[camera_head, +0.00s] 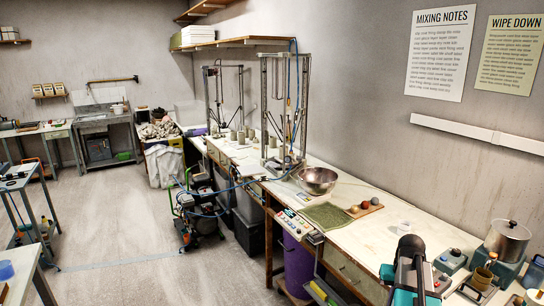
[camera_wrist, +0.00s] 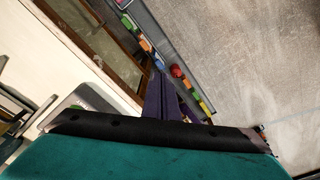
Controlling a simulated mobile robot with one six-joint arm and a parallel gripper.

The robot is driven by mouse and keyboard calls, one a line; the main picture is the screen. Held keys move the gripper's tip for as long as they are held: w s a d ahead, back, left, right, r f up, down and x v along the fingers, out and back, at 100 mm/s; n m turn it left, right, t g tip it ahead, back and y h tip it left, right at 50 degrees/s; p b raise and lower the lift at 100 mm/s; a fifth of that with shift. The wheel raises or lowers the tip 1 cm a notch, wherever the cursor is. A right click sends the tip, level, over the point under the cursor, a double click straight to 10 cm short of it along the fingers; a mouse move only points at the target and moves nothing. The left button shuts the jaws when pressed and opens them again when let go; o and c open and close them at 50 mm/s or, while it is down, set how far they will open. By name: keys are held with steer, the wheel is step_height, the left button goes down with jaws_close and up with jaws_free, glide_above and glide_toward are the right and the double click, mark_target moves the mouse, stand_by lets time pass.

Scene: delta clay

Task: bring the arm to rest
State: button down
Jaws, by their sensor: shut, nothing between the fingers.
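My arm shows at the lower right of the head view, a dark rounded link with teal parts, in front of the long worktable (camera_head: 345,230). My gripper (camera_wrist: 160,128) fills the bottom of the wrist view as a teal body with a black front edge. It is shut and nothing shows held in it. The fingertips cannot be picked out in the head view.
A metal bowl (camera_head: 317,180), a green mat (camera_head: 325,217) and a board with several balls (camera_head: 365,209) lie on the worktable. A wheeled machine (camera_head: 198,210) stands on the floor. Open floor (camera_head: 120,220) lies to the left.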

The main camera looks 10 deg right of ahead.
steer(key=a+f+n, duration=0.2)
steer(key=a+f, duration=0.3)
steer(key=a, duration=0.8)
steer(key=a+f+n+g, duration=0.15)
steer(key=a+f, duration=0.45)
steer(key=a, duration=0.6)
steer(key=a+f+n, duration=0.2)
steer(key=a+f, duration=0.3)
steer(key=a, duration=0.8)
steer(key=s+f+g+b, duration=0.5)
steer(key=s+f+b, duration=0.3)
steer(key=s+f, duration=1.8)
steer(key=shift+f, duration=0.3)
steer(key=shift+s+d+g, duration=0.1)
steer(key=shift+d+g, duration=0.15)
